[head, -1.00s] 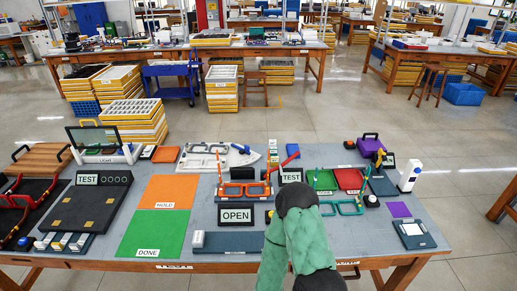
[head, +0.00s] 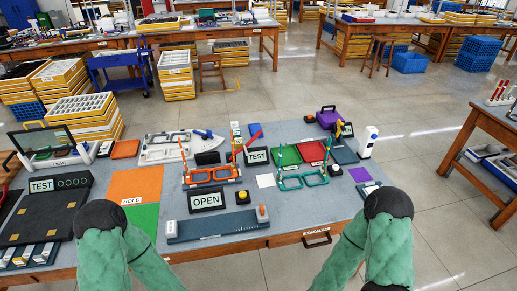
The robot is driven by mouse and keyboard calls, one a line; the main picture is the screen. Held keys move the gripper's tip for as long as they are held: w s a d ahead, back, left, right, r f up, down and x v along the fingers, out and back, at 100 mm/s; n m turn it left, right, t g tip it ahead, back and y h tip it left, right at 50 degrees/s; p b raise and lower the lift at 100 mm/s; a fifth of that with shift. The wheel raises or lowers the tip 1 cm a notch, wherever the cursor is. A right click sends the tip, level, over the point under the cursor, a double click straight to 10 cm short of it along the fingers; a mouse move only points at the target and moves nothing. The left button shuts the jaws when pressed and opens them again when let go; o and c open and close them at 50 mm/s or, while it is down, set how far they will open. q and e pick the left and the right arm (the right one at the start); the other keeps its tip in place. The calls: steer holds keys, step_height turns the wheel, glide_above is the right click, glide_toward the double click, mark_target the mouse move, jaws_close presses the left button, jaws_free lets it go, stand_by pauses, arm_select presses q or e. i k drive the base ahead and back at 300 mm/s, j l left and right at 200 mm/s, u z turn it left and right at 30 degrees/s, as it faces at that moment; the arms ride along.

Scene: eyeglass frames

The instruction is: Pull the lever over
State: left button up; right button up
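A long grey-blue base (head: 216,226) lies at the front of the table. A small upright handle with an orange-brown top (head: 262,212), which looks like the lever, stands at its right end. A small light block (head: 172,228) sits at its left end. My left arm, green with a black joint, rises at the bottom left, and my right arm at the bottom right. Both arms are apart from the base. Neither gripper shows in the picture.
An OPEN sign (head: 206,200) and a yellow button (head: 243,197) stand behind the base. Orange glasses frames (head: 212,175) and teal frames (head: 303,181) sit in holders farther back. A white bottle (head: 367,142) stands at the right. The table's front right is mostly clear.

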mark_target(260, 132)
steer(key=u, duration=0.7)
steer(key=l+u, duration=1)
steer(key=u, duration=0.15)
steer(key=k+l+u, duration=0.15)
steer(key=l+u, duration=0.25)
steer(key=j, duration=0.1)
